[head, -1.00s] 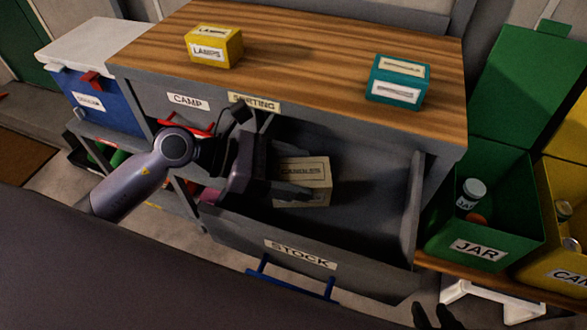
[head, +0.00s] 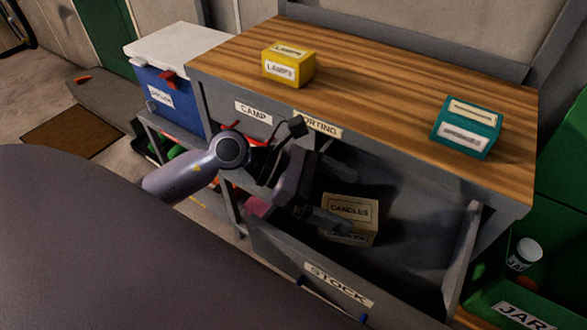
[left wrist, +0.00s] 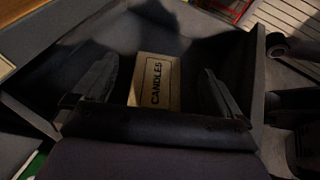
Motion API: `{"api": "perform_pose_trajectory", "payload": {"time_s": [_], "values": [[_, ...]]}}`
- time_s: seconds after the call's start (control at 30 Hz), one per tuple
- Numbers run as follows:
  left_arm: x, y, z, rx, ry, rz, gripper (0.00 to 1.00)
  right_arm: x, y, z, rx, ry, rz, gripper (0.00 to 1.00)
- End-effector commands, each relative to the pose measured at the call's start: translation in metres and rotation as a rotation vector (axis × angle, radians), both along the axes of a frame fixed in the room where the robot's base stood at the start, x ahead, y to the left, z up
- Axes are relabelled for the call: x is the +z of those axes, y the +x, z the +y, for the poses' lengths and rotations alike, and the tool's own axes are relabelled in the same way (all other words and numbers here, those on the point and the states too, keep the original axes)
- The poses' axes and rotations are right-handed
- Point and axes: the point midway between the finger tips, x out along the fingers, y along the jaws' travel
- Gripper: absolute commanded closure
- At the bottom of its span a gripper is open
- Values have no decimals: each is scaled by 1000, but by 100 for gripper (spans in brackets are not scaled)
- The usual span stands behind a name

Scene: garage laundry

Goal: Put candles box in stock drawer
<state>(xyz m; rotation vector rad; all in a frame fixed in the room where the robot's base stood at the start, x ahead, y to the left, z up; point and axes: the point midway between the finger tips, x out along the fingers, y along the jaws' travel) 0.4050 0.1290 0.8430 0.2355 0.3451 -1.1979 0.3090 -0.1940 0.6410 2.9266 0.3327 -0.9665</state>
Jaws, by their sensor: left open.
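The beige candles box (head: 349,217) lies inside the open stock drawer (head: 338,285), label facing up. It also shows in the left wrist view (left wrist: 158,82), between the two fingers and apart from both. My left gripper (head: 333,191) is open and empty, at the left part of the drawer, with its fingers beside and above the box. In the left wrist view the open left gripper (left wrist: 155,92) has one finger on each side. The right gripper does not show clearly in the current frames.
A yellow lamps box (head: 288,68) and a teal box (head: 466,128) stand on the wooden worktop (head: 380,90). A blue cooler with a white lid (head: 168,95) is at the left. A green jar bin (head: 500,297) is at the right.

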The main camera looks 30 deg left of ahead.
Motion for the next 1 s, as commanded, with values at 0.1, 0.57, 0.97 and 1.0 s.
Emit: {"api": "perform_pose_trajectory", "payload": {"time_s": [0.1, 0.57, 0.97, 1.0], "values": [[5, -9, 22, 1, 7, 1, 0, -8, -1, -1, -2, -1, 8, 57], [35, -31, 84, 1, 2, -1, 0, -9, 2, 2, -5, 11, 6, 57], [41, -35, 92, -2, 0, -4, 0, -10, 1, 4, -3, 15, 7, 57], [41, -35, 92, -2, 0, -4, 0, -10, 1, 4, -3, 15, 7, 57]]}}
